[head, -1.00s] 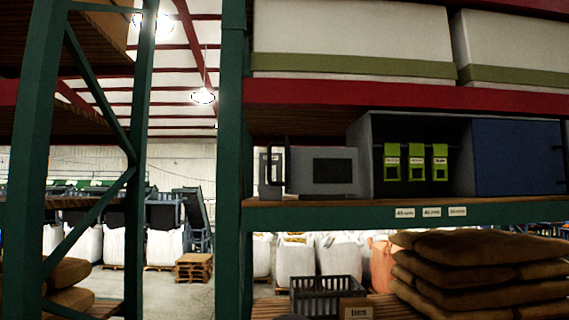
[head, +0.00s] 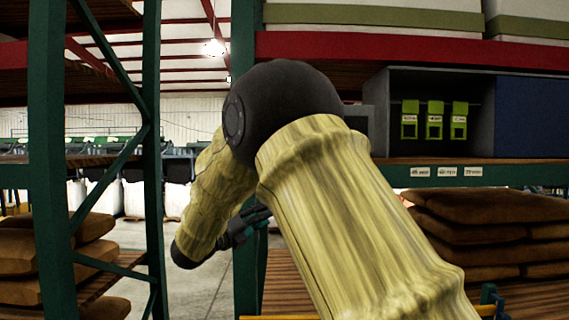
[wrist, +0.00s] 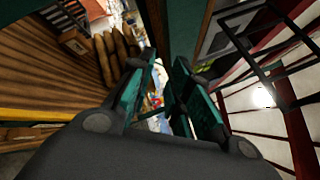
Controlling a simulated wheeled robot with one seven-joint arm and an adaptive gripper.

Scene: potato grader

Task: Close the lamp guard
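In the wrist view a black wire frame (wrist: 251,42) crosses the upper right, beside a pale panel with a dark window (wrist: 222,38). The frame may be the lamp guard; I cannot tell for sure. In the head view my arm hides most of the grey unit on the shelf, and no guard can be made out there. My gripper (wrist: 166,64) is open, with a gap between its teal fingers and nothing in it. The frame lies to the right of the fingers, apart from them. In the head view the gripper shows low beside the rack post, its tips partly hidden.
A green rack post (head: 244,60) stands close to my gripper. The shelf holds an open grey compartment with green tags (head: 434,120) and a blue panel (head: 528,117). Brown sacks (head: 490,235) lie stacked below. An open aisle (head: 205,245) lies left of the post.

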